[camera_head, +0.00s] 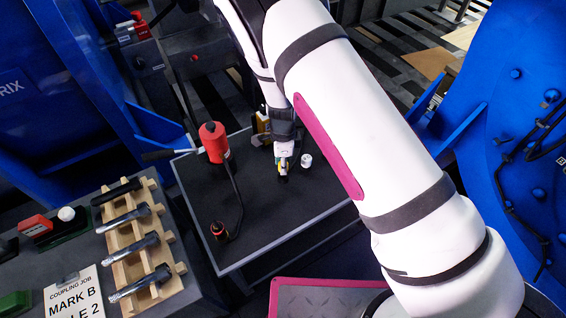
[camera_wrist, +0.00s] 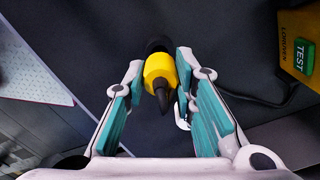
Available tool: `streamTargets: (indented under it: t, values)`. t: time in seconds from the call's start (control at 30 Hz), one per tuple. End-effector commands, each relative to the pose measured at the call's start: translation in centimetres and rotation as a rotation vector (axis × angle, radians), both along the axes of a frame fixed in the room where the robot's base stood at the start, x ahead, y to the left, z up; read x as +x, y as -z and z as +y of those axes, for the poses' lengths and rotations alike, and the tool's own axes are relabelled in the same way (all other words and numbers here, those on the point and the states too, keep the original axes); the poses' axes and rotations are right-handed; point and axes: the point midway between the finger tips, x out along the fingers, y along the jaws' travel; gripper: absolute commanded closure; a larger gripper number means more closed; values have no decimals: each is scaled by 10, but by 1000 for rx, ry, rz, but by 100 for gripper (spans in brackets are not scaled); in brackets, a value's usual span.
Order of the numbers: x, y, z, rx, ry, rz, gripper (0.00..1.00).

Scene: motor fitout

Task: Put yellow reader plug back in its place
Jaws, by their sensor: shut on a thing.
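The yellow reader plug (camera_wrist: 160,72) shows in the wrist view between the fingers of my gripper (camera_wrist: 160,90). It has a yellow collar, a dark tip towards the camera and a black part beyond it. The gripper is shut on the plug, with a teal pad on either side. In the head view my gripper (camera_head: 283,168) is low over the dark table top (camera_head: 262,205), and the plug is barely visible there. A yellow unit (camera_wrist: 290,50) with a green TEST label stands at the right of the wrist view. I cannot tell where the plug's place is.
A red cylinder tool (camera_head: 213,142) with a black hose stands on the table, left of my gripper. A small white-topped object (camera_head: 306,160) is just right of it. A wooden rack (camera_head: 150,255) with metal tools stands at the left. Blue machinery (camera_head: 520,150) rises at the right.

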Motion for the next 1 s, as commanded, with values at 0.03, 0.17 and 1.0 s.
streamTargets:
  t: [0.03, 0.17, 1.0]
  values:
    - [0, 0, 0, 0, 0, 0, 100]
    - [0, 0, 0, 0, 0, 0, 100]
    - [0, 11, 0, 0, 0, 1, 100]
